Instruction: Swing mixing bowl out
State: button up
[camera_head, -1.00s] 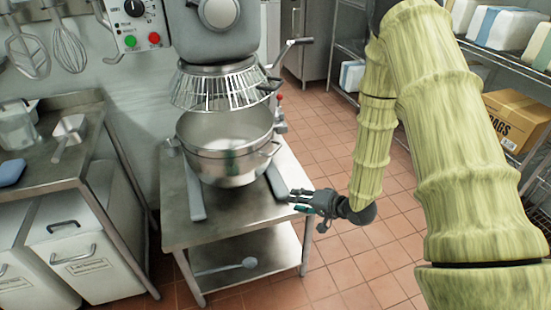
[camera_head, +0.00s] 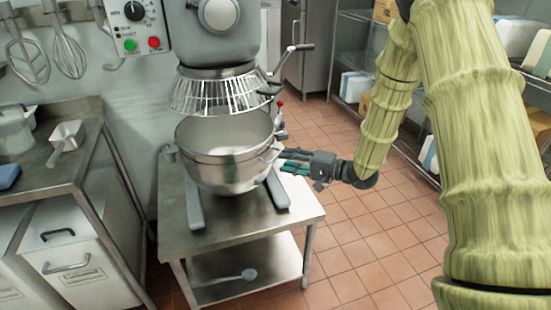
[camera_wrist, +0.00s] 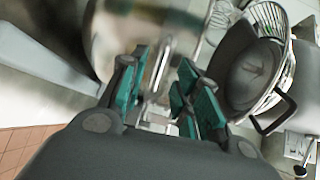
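The steel mixing bowl (camera_head: 215,172) sits under the mixer's wire guard (camera_head: 212,95), above a steel stand. A side handle (camera_head: 276,152) sticks out on its right. My gripper (camera_head: 283,163) is at the right side of the bowl, close by this handle. In the wrist view the bowl (camera_wrist: 120,35) fills the upper middle. The teal-padded fingers of my gripper (camera_wrist: 165,88) are spread apart there, with a blurred shiny metal part between them. I cannot tell whether the pads touch it.
The mixer head (camera_head: 215,35) is above the bowl, with a crank lever (camera_head: 290,55) at its right. The steel stand (camera_head: 240,228) has a lower shelf holding a spoon. A steel counter (camera_head: 60,185) stands left.

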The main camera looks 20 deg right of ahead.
aim_at(275, 156)
jog(key=shift+x, duration=2.55)
grip_shut()
